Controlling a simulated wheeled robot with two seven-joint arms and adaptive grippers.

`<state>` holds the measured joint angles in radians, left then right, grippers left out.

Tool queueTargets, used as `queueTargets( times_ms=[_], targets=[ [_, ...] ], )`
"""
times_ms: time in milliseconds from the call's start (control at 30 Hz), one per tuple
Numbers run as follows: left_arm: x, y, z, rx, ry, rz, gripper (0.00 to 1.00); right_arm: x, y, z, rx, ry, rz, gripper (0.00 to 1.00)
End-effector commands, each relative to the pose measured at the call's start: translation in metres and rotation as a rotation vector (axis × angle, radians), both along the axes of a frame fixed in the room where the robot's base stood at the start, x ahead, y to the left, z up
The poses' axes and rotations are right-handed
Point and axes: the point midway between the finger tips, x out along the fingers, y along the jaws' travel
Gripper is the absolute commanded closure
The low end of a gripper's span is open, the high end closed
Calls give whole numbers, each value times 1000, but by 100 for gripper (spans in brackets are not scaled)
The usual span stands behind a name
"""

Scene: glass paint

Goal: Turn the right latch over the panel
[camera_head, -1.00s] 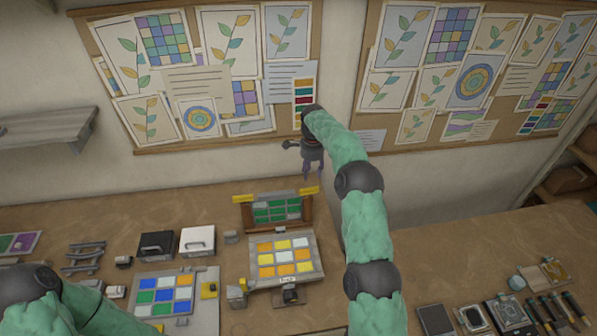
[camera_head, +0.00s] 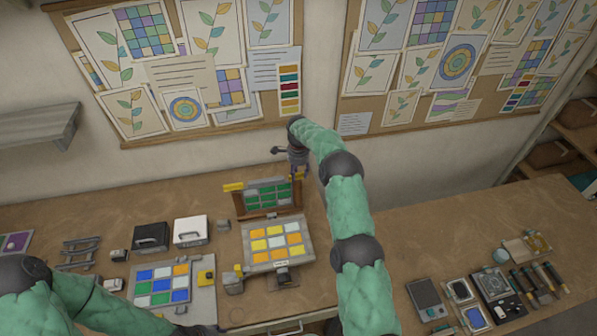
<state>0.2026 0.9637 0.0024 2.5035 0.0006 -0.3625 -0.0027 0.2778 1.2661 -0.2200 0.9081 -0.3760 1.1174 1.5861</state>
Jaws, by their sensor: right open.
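The panel (camera_head: 268,195) with green tiles stands upright in a brown wooden frame at the back of the bench. A yellow latch (camera_head: 233,187) sits at the frame's top left corner. The right latch (camera_head: 298,177), also yellow, is at the top right corner and is partly hidden by my right gripper. My right gripper (camera_head: 295,172) is open and points down at the right latch; I cannot tell whether it touches it. My left arm (camera_head: 95,298) crosses the lower left corner, and its fingers are not visible.
A tray (camera_head: 248,262) of yellow, orange and white tiles lies before the frame. A blue, green and white tile board (camera_head: 205,308), a black box (camera_head: 151,237) and a white box (camera_head: 190,231) are to the left. Tools (camera_head: 535,285) lie at right. Bench behind the right arm is clear.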

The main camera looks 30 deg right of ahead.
Motion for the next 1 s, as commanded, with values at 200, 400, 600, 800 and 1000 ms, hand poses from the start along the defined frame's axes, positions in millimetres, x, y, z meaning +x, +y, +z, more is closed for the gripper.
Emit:
queueTargets(
  times_ms=[200, 400, 600, 800, 1000],
  targets=[
    [0, 0, 1, 0, 0, 0, 56, 0, 0, -4, 0, -1, -1, 56],
    [0, 0, 1, 0, 0, 0, 56, 0, 0, -4, 0, -1, -1, 76],
    [0, 0, 1, 0, 0, 0, 56, 0, 0, -4, 0, -1, 0, 100],
    [0, 0, -9, 0, 0, 0, 56, 1, 0, -5, 0, -2, -38, 100],
    [0, 0, -22, 0, 0, 0, 56, 1, 1, -6, 1, -2, -115, 100]
  ],
)
